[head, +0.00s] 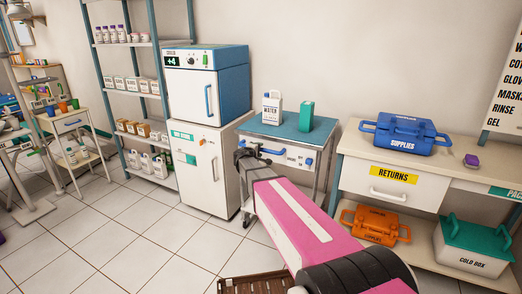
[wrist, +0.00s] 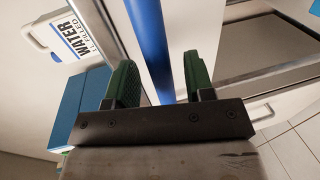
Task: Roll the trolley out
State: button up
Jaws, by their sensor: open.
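The trolley (head: 270,130) is a small cart with a blue top and a grey metal frame, standing against the wall between a white cabinet and a table. A white water jug (head: 272,107) and a green box (head: 307,115) stand on it. My gripper (head: 249,155) is at the trolley's front left, just below its top edge. In the wrist view, my gripper (wrist: 158,80) is open, with its green fingers on either side of a blue bar (wrist: 152,40), which looks like the trolley's handle. I cannot tell whether either finger touches it. My arm hides part of the trolley's front and lower frame.
A white cabinet (head: 200,165) with a blue oven (head: 206,85) stands close on the left. A table (head: 352,150) with a blue supplies case (head: 403,133) stands close on the right. A brown crate (head: 254,285) lies on the floor in front. The tiled floor at left front is clear.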

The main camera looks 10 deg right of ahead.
jog(key=x, duration=0.3)
jog(key=shift+d, duration=0.1)
grip_shut()
